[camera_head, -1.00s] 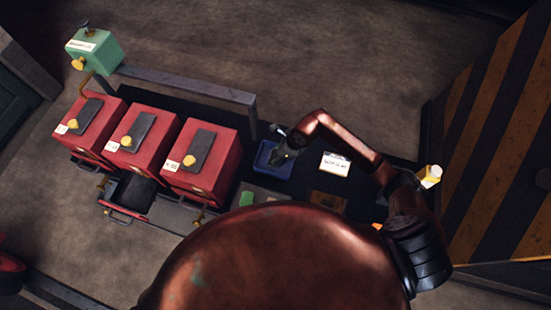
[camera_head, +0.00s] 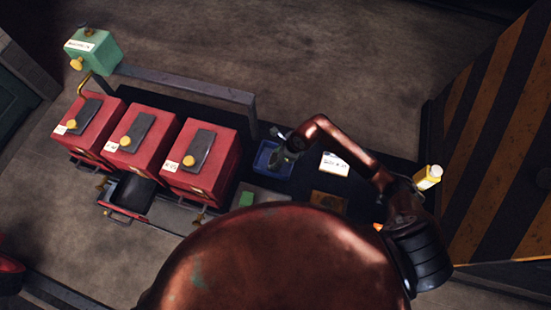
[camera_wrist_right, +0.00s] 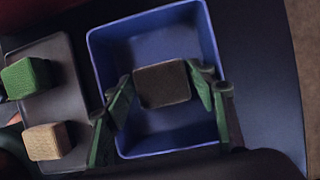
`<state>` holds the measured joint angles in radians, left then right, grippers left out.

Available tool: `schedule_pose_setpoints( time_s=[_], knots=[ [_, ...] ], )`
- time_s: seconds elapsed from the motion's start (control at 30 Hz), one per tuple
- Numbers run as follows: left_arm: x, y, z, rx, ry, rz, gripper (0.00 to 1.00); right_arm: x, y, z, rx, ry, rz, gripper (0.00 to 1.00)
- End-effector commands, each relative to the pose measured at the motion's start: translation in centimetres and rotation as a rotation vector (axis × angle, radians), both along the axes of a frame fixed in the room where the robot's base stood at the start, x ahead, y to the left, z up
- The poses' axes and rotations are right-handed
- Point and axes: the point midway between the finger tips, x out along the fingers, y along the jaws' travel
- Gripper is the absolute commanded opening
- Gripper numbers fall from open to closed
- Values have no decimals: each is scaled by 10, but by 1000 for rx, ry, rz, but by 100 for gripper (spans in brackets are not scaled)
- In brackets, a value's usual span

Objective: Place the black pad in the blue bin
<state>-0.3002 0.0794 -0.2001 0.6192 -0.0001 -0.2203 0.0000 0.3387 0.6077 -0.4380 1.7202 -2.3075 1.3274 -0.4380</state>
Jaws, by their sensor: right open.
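The blue bin (camera_head: 263,158) stands on the dark bench in the head view. In the right wrist view its blue walls (camera_wrist_right: 212,45) surround the black pad (camera_wrist_right: 162,84), a dark, rough block between my fingers. My right gripper (camera_wrist_right: 166,105) is open, with a green finger on either side of the pad and a visible gap at least on the right. The pad appears within the bin's outline; whether it rests on the floor is hard to tell. In the head view my right gripper (camera_head: 285,158) is over the bin. My left gripper is not in view.
A grey tray (camera_wrist_right: 60,85) left of the bin holds a green pad (camera_wrist_right: 26,78) and a tan pad (camera_wrist_right: 46,141). Red boxes (camera_head: 203,160) stand further left. A white card (camera_head: 334,164) and a yellow bottle (camera_head: 428,177) are to the right.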

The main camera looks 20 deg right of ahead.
Motion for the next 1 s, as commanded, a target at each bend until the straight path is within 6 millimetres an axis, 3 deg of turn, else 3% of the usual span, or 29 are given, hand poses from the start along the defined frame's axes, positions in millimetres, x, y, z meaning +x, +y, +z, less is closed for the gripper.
schedule_pose_setpoints(
  time_s=[0.53,0.7,1.0],
  knots=[
    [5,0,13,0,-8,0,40,-21,-33,94,-3,-3,2,52],
    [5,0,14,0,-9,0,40,-24,-36,105,-1,-2,0,52],
    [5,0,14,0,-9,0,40,-24,-36,106,-1,-1,1,52]
  ],
)
